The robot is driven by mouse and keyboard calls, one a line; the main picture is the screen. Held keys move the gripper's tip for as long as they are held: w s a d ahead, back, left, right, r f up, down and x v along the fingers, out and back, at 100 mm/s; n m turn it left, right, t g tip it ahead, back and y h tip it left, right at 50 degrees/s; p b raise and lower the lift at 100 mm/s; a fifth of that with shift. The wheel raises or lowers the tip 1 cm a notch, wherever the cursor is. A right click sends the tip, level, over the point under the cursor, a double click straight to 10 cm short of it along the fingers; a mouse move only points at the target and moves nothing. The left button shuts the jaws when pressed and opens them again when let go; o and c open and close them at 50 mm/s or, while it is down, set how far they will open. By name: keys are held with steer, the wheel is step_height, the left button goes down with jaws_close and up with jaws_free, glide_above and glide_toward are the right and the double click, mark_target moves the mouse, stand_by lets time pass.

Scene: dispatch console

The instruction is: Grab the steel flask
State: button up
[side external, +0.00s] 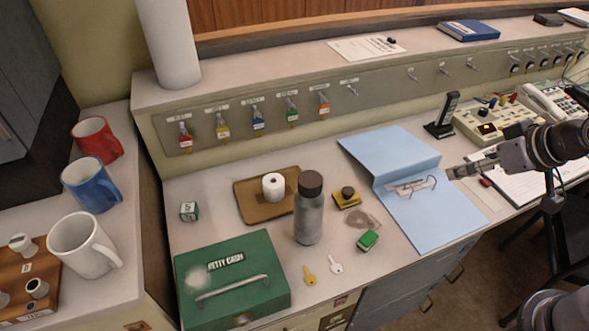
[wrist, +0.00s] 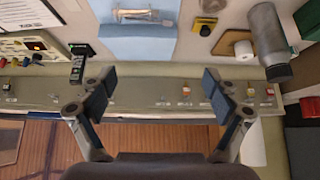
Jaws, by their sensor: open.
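The steel flask (side external: 309,218) stands upright on the desk in the side external view, a grey body with a dark brown cap. It stands just right of the green cash box and in front of the brown tray. In the wrist view the flask (wrist: 265,32) shows at the upper right, cap toward the bottom of the picture. My gripper (side external: 462,171) is at the right in the side external view, above the blue folder's right side and well apart from the flask. In the wrist view my gripper (wrist: 158,95) has its fingers wide apart with nothing between them.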

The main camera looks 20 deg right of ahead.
steer(key=w+a+r+m+g, duration=0.2)
steer(key=w+a+r+m, duration=0.1)
steer(key=w+a+m, duration=0.15)
steer(key=m+g, duration=0.5)
steer(key=m, duration=0.9)
glide_above(310, 193)
steer(key=w+d, duration=0.2)
steer(key=shift+a+f+n, duration=0.25)
steer(key=shift+f, duration=0.85)
steer(key=shift+a+f, duration=0.15)
steer(key=shift+a, duration=0.1)
steer(key=shift+a+f, duration=0.1)
steer(key=shift+f, duration=0.2)
steer(key=shift+w+f, duration=0.1)
steer(key=shift+f, duration=5)
jaws_close()
